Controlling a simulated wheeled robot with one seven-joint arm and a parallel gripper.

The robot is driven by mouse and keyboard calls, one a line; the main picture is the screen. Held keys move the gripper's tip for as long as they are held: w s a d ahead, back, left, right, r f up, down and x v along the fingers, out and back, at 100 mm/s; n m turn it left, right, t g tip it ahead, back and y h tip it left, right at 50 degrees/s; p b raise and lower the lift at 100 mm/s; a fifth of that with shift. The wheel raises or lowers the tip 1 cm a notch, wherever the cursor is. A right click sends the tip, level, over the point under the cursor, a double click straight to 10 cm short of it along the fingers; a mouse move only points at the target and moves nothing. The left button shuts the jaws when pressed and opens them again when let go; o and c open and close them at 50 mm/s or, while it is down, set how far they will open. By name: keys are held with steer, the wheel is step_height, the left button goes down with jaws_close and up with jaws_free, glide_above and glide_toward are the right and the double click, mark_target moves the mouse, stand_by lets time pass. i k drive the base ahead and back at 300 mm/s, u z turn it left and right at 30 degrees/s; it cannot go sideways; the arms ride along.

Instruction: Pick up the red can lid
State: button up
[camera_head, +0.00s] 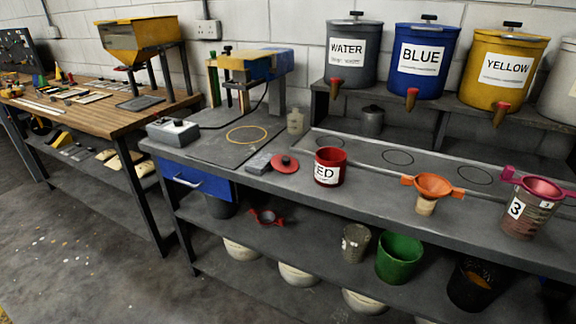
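The red can lid (285,164) is a flat red disc with a small dark knob on top. It lies on the grey workbench (225,150), left of the open red can (330,167), whose white label shows "ED". A small grey block (259,163) sits close against the lid's left side. The lid is fully in view with nothing over it. My gripper is not in view.
A grey box (173,132) and a bench machine (250,68) stand left of the lid. An orange funnel (432,186) and a can marked 3 (527,212) stand to the right. Large WATER, BLUE and YELLOW containers (420,60) line the raised back shelf.

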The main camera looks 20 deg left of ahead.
mark_target(283, 163)
steer(key=z, duration=0.05)
steer(key=k, duration=0.5)
steer(key=u, duration=0.7)
steer(key=i, duration=0.9)
steer(key=u, duration=0.4)
